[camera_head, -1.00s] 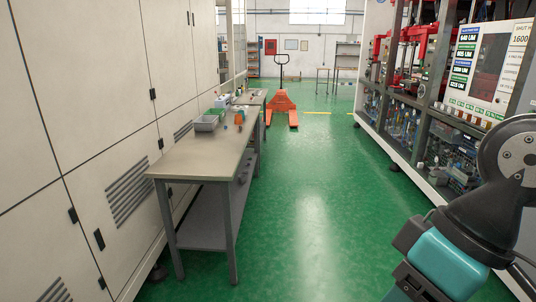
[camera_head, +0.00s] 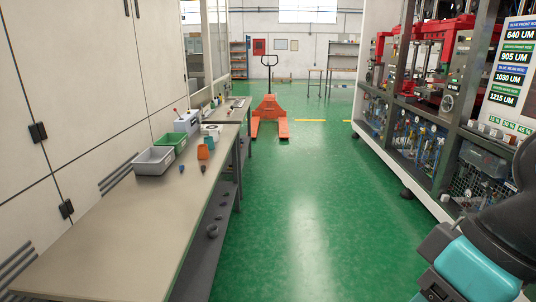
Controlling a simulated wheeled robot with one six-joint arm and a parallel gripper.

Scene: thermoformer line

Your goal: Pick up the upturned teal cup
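I cannot make out an upturned teal cup for certain in this view. Several small items stand on the long workbench (camera_head: 120,230) at the left: an orange item (camera_head: 203,152), a small blue item (camera_head: 182,168) and a small dark item (camera_head: 203,169). They are too small to tell as cups. My gripper is out of view. Only part of my arm, with a teal cover, shows at the lower right.
A grey tray (camera_head: 153,161) and a green tray (camera_head: 170,141) sit on the bench against the cabinets (camera_head: 90,80). Dark round pieces (camera_head: 212,231) lie on its lower shelf. An orange pallet jack (camera_head: 270,115) stands ahead. The green floor (camera_head: 310,210) between bench and machine is clear.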

